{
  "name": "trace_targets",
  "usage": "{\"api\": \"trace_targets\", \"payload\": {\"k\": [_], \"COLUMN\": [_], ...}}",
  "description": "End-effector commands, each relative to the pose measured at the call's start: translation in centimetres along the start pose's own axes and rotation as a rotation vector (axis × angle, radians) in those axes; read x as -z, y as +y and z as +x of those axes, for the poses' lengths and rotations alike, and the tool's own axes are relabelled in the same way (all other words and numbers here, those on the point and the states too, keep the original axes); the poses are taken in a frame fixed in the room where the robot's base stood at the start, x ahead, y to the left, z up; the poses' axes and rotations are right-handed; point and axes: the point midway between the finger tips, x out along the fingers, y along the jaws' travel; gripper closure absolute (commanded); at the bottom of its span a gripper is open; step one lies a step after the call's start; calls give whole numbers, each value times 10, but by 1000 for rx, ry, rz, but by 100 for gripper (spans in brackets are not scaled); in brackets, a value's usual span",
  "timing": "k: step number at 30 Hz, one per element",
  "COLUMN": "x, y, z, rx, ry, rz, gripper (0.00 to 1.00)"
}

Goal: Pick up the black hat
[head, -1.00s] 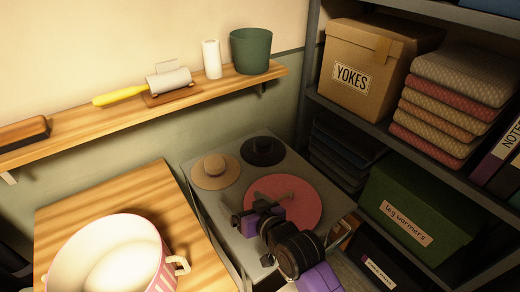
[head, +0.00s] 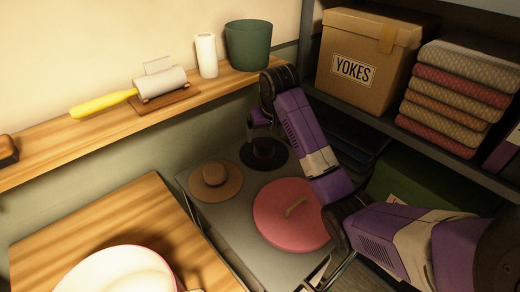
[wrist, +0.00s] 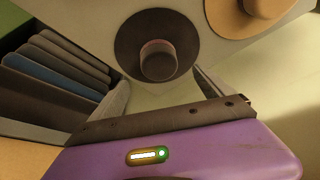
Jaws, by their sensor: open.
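The black hat (head: 262,155) lies brim down on the grey surface at the back, next to the tan hat (head: 215,181). In the wrist view the black hat (wrist: 157,45) shows its round crown and brim ahead of my gripper (wrist: 162,82). My fingers are spread apart with nothing between them, and the crown lies beyond the gap. In the head view my gripper (head: 262,133) is just above the black hat and partly covers its far side. I cannot tell whether it touches the hat.
A red flat hat (head: 293,213) lies nearer on the same grey surface (head: 235,225). A wooden wall shelf (head: 110,130) runs behind, with a green pot (head: 249,45) close to my wrist. Shelving with a YOKES box (head: 360,60) stands at the right.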

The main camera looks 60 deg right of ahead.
Motion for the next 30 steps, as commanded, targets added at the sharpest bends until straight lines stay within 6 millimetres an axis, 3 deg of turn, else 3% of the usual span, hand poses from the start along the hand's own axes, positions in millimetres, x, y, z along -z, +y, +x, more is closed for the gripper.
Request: {"api": "trace_targets", "payload": {"k": [18, 27, 30], "x": [-3, -3, -3], "y": [1, 1, 1], "z": [70, 75, 75], "rx": [-3, -1, -1], "ry": [-6, -3, -3], "rz": [-1, -1, -1], "gripper": [9, 9, 27]}}
